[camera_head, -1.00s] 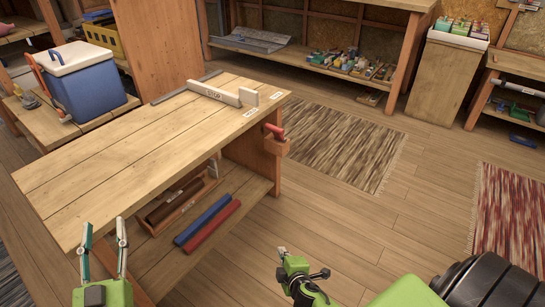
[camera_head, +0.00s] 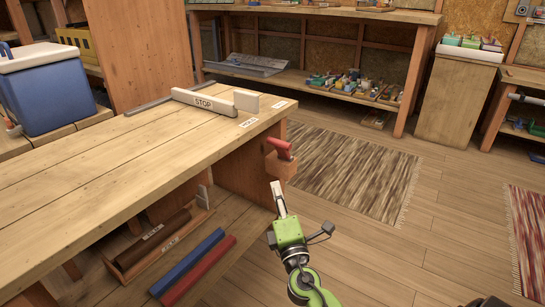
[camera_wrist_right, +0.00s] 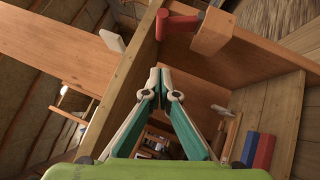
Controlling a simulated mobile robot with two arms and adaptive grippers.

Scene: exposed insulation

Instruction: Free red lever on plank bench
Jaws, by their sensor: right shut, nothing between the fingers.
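The red lever (camera_head: 281,148) sits on a wooden block (camera_head: 280,168) at the right end of the plank bench (camera_head: 95,180). It also shows at the top of the right wrist view (camera_wrist_right: 181,24), on its block (camera_wrist_right: 213,32). My right gripper (camera_head: 277,188) is shut and empty just below the block in the head view, apart from the lever. In the right wrist view its fingertips (camera_wrist_right: 159,75) meet beside the bench edge, below the lever. My left gripper is out of view.
A board marked STOP (camera_head: 203,103) and a small pale block (camera_head: 246,101) lie on the bench top. Open floor lies to the right.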

